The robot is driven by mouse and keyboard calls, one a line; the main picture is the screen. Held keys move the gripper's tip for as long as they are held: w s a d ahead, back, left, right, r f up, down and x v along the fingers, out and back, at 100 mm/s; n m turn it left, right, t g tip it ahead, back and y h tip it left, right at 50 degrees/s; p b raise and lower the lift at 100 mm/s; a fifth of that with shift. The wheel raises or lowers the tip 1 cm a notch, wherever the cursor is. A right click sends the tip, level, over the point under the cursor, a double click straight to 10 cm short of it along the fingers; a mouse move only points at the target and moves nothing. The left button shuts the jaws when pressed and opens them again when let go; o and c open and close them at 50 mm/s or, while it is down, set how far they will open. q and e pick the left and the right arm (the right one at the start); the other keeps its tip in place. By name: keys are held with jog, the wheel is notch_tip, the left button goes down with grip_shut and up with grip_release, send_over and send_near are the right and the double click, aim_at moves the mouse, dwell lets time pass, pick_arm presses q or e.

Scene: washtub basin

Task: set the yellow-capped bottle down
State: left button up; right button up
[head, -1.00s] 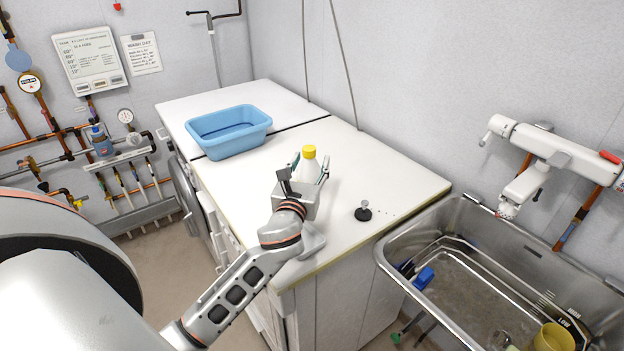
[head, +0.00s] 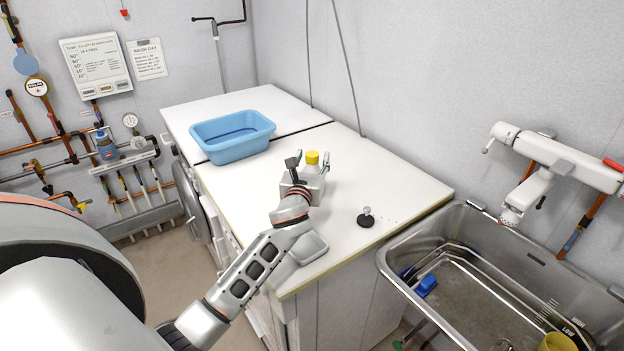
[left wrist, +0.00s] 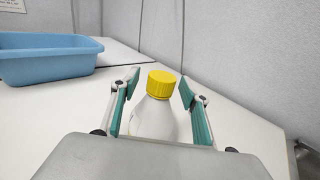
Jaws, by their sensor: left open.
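The white bottle with a yellow cap (head: 312,158) stands upright on the white countertop (head: 380,185). My left gripper (head: 308,166) is open around it. In the left wrist view the yellow cap and white shoulder of the bottle (left wrist: 155,115) show between the two teal-padded fingers (left wrist: 150,100), with a gap on each side. The bottle's lower part is hidden behind the gripper body in both views. My right gripper is not in view.
A blue tub (head: 232,138) stands on the counter behind and left of the bottle. A small black-based item (head: 366,217) and a grey dish (head: 306,248) are on the counter. A metal sink (head: 480,270) lies to the right. The counter's middle is mostly clear.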

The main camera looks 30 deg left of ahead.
pick_arm(q)
grip_shut()
